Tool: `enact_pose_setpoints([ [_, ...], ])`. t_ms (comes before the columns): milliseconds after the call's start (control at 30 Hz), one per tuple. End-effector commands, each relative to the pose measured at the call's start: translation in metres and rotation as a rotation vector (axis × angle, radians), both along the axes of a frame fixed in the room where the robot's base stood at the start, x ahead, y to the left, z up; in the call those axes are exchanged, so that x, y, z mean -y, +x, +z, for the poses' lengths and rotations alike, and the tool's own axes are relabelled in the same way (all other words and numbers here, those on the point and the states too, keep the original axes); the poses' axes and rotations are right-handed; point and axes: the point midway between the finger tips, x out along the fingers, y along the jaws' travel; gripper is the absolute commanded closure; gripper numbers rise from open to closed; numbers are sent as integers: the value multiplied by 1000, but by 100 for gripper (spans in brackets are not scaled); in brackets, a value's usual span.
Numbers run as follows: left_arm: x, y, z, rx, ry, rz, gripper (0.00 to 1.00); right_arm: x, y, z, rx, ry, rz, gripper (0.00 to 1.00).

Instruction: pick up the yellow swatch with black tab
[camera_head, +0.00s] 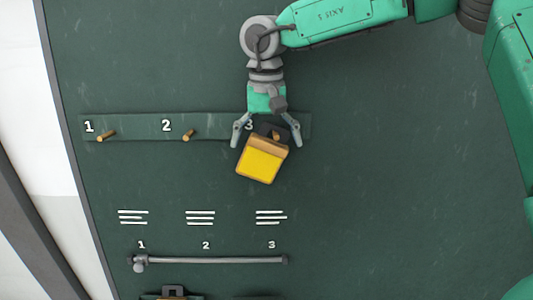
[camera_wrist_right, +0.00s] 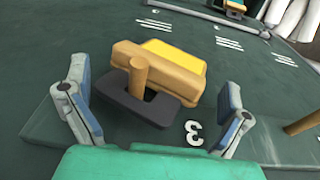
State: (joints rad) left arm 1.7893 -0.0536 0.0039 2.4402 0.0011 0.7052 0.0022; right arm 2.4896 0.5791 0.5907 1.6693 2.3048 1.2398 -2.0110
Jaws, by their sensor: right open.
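The yellow swatch (camera_head: 261,166) has a tan top edge and a black tab (camera_head: 264,130). It hangs tilted at peg 3, and the wooden peg (camera_wrist_right: 138,76) passes through the tab's opening. In the right wrist view the yellow face (camera_wrist_right: 185,62) lies beyond the tan block, with the black tab (camera_wrist_right: 160,112) nearer. My right gripper (camera_head: 266,146) is open, its fingers on either side of the tab and the swatch's tan edge. Gaps show between both fingers and the swatch. My left gripper is not in view.
A green strip (camera_head: 218,127) carries bare pegs 1 (camera_head: 107,135) and 2 (camera_head: 188,134) to the left. Below are white line marks and a grey rod (camera_head: 210,260). Another black-tabbed item (camera_head: 173,292) is cut off at the bottom edge. The board's right side is clear.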

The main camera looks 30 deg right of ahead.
Motion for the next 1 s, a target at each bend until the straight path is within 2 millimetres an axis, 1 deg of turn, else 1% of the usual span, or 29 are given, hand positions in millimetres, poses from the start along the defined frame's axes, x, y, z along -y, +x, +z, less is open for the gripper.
enact_pose_setpoints([
  [33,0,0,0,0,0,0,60,3,-1,0,2,3,-1,11],
  [67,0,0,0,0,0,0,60,3,-2,1,1,4,-1,21],
  [100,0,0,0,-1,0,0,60,5,-2,0,2,6,-1,35],
  [133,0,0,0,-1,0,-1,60,6,-2,0,2,7,-1,46],
  [233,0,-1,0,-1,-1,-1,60,8,-2,0,2,9,-1,46],
  [433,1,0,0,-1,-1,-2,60,4,-1,-1,-2,0,-3,46],
  [500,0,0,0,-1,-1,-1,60,4,-1,-1,-3,-1,-3,57],
  [767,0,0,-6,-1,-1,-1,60,4,-1,5,1,3,-3,57],
  [867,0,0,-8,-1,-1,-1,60,-3,-12,6,0,4,2,57],
  [1000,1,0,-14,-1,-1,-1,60,-16,-33,7,3,4,3,57],
])
